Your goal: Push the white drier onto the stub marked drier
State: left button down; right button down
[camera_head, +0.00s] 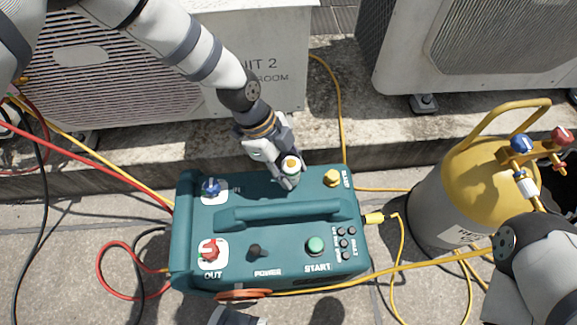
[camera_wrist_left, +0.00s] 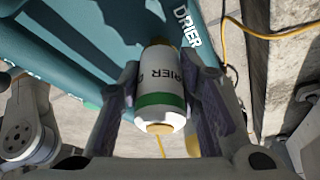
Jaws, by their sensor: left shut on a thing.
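The white drier (camera_wrist_left: 160,90) is a small canister with a green band and a brass end. My left gripper (camera_wrist_left: 166,100) is shut on it, with a finger on each side. In the head view my left gripper (camera_head: 280,165) is over the back of the teal machine (camera_head: 205,262), and the drier (camera_head: 291,170) shows partly between the fingers. The brass stub (camera_head: 331,178) by the drier lettering is on the machine's back right corner, just right of the drier. In the wrist view I cannot tell whether drier and stub touch.
A carry handle (camera_head: 280,213) crosses the machine's top, near a blue knob (camera_head: 211,187), red knob (camera_head: 209,249) and green button (camera_head: 316,245). A yellow-topped cylinder (camera_head: 480,180) stands right. Hoses lie around. Condenser units stand behind.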

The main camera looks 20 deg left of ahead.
aim_at(294, 164)
pick_arm(q)
jog(key=shift+f, duration=0.5)
dwell(0.8)
jog(key=c, duration=1.1)
grip_release()
jog(key=shift+r+p, duration=2.05)
jog(key=shift+r, duration=1.75)
jog(key=shift+f, duration=0.1)
